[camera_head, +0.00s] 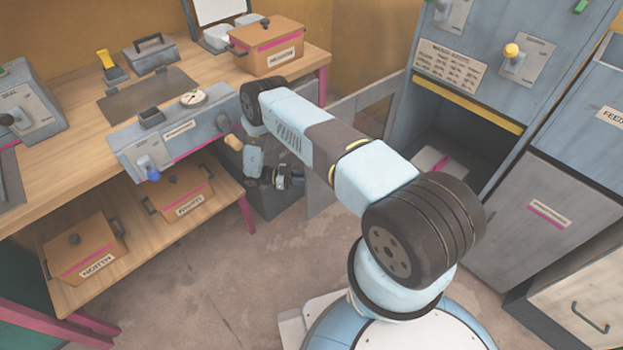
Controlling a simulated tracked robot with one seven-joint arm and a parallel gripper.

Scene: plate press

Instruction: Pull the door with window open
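A grey framed panel (375,97) stands low between the workbench and the tall blue-grey cabinet, and looks like the door with the window. It stands out from the cabinet's left side, beside an open lower compartment (452,150). My arm covers much of it, so its window and handle cannot be made out clearly. My gripper (288,179) is small and dark, hanging low beyond my arm, left of the panel. Whether it touches the panel cannot be told. Its fingers are too small to read, and I see nothing clearly held.
The wooden workbench (62,165) on the left carries a grey gauge unit (185,130) and a lidded brown box (268,45). More brown boxes sit on its lower shelf. A grey cabinet door (545,205) and drawer (590,300) are at right. Bare floor lies at lower left.

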